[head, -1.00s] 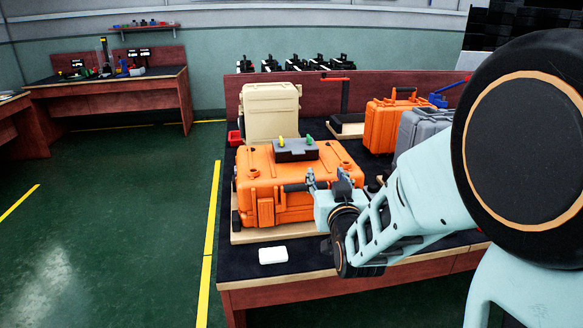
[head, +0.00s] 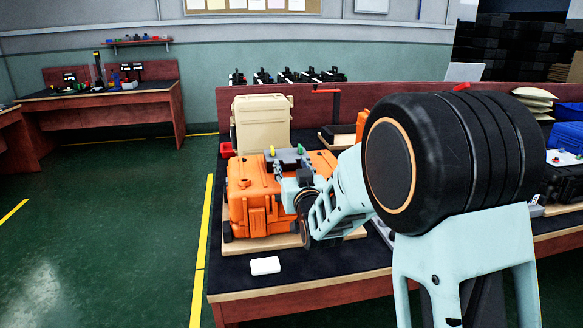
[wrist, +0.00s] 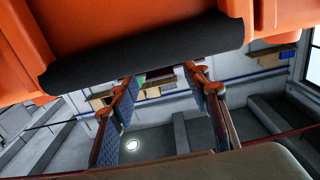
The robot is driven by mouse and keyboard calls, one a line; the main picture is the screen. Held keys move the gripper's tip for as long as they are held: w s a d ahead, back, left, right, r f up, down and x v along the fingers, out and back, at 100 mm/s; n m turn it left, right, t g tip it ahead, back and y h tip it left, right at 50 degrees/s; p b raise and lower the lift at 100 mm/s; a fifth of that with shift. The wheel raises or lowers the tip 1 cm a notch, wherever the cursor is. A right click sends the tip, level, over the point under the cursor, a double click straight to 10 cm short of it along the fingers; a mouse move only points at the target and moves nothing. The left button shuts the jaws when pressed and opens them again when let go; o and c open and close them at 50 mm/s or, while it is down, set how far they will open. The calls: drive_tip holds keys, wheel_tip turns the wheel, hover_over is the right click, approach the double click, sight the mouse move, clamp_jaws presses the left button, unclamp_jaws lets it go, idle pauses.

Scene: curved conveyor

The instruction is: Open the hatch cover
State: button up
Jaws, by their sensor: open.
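A closed orange case (head: 245,190) lies on a light wooden board (head: 262,244) on the dark-topped table. I cannot make out a separate hatch cover; the case's lid is down. A dark block (head: 288,157) with a yellow and a green knob sits on top of the case. My gripper (head: 290,173) is at the upper right front of the case, below the block in the picture. In the wrist view the open fingers (wrist: 160,85) are empty, near a black handle (wrist: 140,60) on the orange case. My arm hides the case's right side, and contact is unclear.
A tan case (head: 262,123) stands behind the orange one. A white box (head: 265,265) lies near the table's front edge. A red bin (head: 227,150) is at the back left. Green floor on the left is clear beside a yellow line (head: 202,250).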

drive_tip(key=shift+w, duration=0.2)
clamp_jaws()
idle(0.3)
drive_tip(key=shift+r, duration=0.15)
